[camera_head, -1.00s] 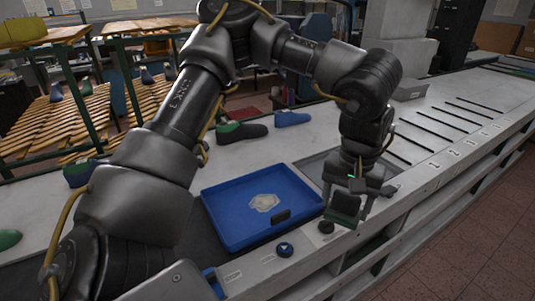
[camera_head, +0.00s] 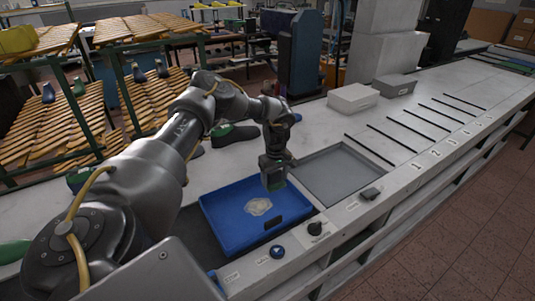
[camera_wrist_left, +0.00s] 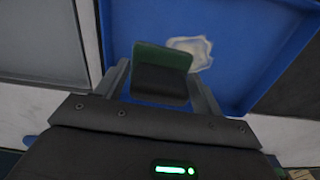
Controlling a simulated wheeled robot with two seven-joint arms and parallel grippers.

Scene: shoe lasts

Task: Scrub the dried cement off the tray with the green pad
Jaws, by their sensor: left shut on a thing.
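The blue tray (camera_head: 225,212) sits on the grey bench, with a pale dried cement patch (camera_head: 258,207) on its floor. The patch also shows in the left wrist view (camera_wrist_left: 200,50), partly hidden behind the pad. My left gripper (camera_head: 272,178) is shut on the green pad, a dark block with a green face (camera_wrist_left: 162,57). In the head view it is over the tray's right rear part, up and right of the patch. Whether the pad touches the tray is hard to tell. My right gripper is not in view.
A recessed grey panel (camera_head: 345,173) lies right of the tray. Shoe lasts (camera_head: 235,135) stand behind, and a light box (camera_head: 353,98) is farther back.

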